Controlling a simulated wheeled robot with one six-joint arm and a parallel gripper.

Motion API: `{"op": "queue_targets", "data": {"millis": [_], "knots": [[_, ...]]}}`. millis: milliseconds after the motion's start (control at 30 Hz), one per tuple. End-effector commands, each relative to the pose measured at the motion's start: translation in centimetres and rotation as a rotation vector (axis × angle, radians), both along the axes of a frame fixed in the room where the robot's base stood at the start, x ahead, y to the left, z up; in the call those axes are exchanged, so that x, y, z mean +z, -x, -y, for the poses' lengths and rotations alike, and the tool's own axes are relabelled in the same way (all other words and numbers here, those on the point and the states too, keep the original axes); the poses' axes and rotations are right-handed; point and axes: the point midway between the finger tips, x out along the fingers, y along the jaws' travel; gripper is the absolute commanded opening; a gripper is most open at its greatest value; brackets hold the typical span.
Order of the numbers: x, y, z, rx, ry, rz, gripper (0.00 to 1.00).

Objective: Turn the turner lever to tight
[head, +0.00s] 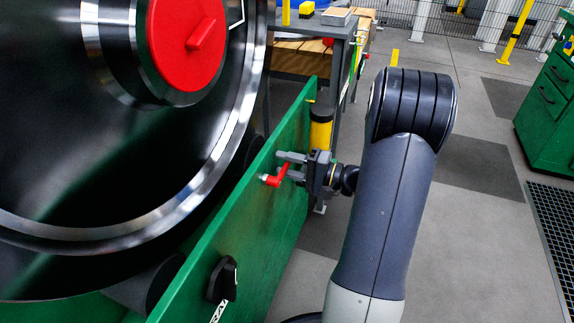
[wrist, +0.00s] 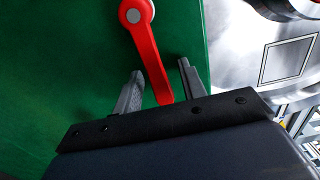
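The turner lever (head: 274,181) is red and sits on the green panel (head: 255,215) in the head view. In the wrist view the lever (wrist: 149,55) runs from a round grey-capped pivot at the top down and slightly right. My gripper (head: 286,166) is at the lever, in front of the panel. In the wrist view my gripper (wrist: 160,70) is open, with one finger on each side of the lever's free end. Gaps show on both sides there, so the fingers do not appear closed on it. No tight marking is readable.
A large dark wheel (head: 110,225) with a red hub disc (head: 186,42) stands behind the panel. A black knob (head: 222,279) is lower on the panel, beside a partly cut-off label. A grey table (head: 320,28) stands behind. Open floor (head: 460,215) lies to the right.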

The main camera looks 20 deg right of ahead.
Motion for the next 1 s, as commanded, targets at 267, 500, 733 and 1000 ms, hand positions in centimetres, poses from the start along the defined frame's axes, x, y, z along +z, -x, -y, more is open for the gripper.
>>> {"op": "queue_targets", "data": {"millis": [267,500,733,1000], "knots": [[0.02,-0.10,-0.10,0.000,0.000,0.000,0.39],[0.02,-0.09,-0.08,0.000,0.000,0.000,0.20],[0.01,-0.08,-0.08,0.000,0.000,0.000,0.01],[0.00,-0.07,-0.08,0.001,0.000,0.000,0.00]]}}
